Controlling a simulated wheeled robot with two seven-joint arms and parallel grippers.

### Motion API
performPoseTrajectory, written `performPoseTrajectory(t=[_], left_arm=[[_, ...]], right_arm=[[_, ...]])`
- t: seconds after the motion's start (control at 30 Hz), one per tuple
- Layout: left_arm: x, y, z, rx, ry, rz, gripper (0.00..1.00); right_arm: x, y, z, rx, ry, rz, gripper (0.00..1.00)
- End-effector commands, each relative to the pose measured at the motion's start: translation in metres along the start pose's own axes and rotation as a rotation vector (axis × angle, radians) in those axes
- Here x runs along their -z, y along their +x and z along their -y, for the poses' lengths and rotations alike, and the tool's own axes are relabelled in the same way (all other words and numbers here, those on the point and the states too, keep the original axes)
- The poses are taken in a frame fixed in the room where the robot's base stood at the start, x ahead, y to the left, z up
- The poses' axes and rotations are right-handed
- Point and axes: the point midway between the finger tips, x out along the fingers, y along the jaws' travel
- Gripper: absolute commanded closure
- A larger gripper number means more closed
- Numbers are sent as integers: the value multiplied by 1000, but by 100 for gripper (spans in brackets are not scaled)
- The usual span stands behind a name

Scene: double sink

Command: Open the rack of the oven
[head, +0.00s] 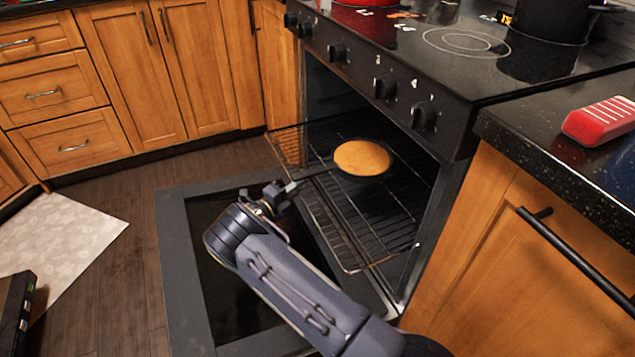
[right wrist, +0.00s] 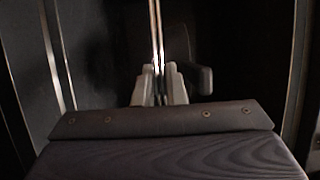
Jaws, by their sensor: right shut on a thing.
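The oven door (head: 172,235) is folded down open at the front of the oven. The wire oven rack (head: 365,225) sticks partly out of the oven over the door. My right gripper (head: 284,190) is at the rack's front edge. In the right wrist view its fingers (right wrist: 160,88) are closed around the thin bright bars of the rack (right wrist: 156,30). A dark pan with a round golden cake or bread (head: 362,158) sits on the rack, its handle pointing toward my gripper. My left gripper is not in view.
Black stovetop (head: 465,42) with knobs is above the oven, with a dark pot (head: 552,18) on it. Wooden cabinets stand on both sides.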

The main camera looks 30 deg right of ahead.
Motion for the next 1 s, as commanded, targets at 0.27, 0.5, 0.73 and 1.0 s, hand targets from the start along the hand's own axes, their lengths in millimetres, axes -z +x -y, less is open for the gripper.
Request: performPoseTrajectory(t=[0.27, 0.5, 0.73, 1.0], left_arm=[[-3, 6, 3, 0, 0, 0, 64], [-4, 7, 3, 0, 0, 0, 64], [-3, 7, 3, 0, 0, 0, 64], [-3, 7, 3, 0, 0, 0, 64]], right_arm=[[-15, -38, -2, -3, 0, 0, 100], [-19, -48, -2, -3, -1, -1, 100], [-19, -48, -2, -3, -2, -1, 100], [-19, -48, -1, -2, -1, -1, 70]])
